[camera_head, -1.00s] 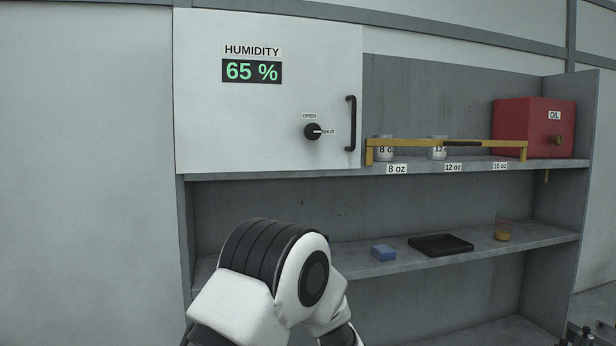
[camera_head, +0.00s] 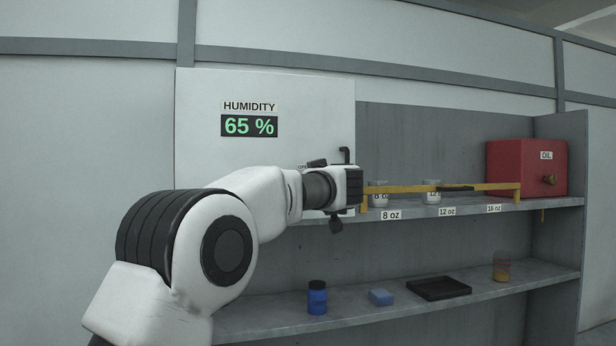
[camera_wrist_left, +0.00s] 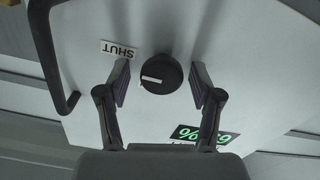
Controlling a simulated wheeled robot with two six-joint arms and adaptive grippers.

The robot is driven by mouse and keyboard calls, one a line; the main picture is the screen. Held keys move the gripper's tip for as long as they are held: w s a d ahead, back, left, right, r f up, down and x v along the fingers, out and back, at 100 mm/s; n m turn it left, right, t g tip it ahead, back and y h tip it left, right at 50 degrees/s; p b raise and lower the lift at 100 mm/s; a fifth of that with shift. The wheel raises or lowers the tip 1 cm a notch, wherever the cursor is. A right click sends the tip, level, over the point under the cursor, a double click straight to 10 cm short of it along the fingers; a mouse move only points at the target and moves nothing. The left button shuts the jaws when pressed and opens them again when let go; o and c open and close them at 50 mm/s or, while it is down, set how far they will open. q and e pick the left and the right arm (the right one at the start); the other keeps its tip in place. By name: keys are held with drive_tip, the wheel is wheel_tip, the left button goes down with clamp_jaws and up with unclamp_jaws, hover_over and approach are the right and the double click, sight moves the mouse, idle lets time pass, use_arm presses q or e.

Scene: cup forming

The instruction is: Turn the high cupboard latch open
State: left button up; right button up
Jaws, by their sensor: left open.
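The high cupboard (camera_head: 210,150) is a pale box with a humidity display reading 65 %. Its latch, a round black knob (camera_wrist_left: 161,74), shows in the left wrist view, its white mark pointing to the side of the SHUT label (camera_wrist_left: 119,49). My left gripper (camera_wrist_left: 160,80) is open, one finger on each side of the knob in that view, with gaps showing. I cannot tell how deep the fingers reach. In the head view my left gripper (camera_head: 328,193) is at the cupboard front and hides the knob. My right gripper is not in view.
A black door handle (camera_wrist_left: 52,60) is beside the knob. A yellow bar (camera_head: 400,189) runs along the upper shelf in front of cups, near a red oil box (camera_head: 525,167). The lower shelf holds a blue jar (camera_head: 317,298), blue block (camera_head: 380,297), black tray (camera_head: 420,288) and small cup (camera_head: 501,270).

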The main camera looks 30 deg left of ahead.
use_arm(q)
drive_tip(key=shift+a, duration=0.2)
drive_tip(key=shift+d, duration=0.2)
drive_tip(key=c, duration=1.1)
drive_tip(key=shift+c, duration=0.2)
drive_tip(key=shift+n, duration=0.3)
drive_tip(key=n+p, duration=0.1)
drive_tip(key=n, duration=0.2)
drive_tip(key=shift+s+a, duration=0.1)
drive_tip(key=n, duration=0.4)
drive_tip(key=shift+f, duration=0.15)
drive_tip(key=n, duration=0.4)
drive_tip(key=shift+f+n+b, duration=0.15)
drive_tip(key=shift+n+b, duration=0.15)
drive_tip(key=shift+b, duration=0.1)
drive_tip(key=n+b, duration=0.1)
drive_tip(key=n, duration=0.4)
drive_tip(key=shift+n+b, duration=0.35)
drive_tip(key=shift+n, duration=0.05)
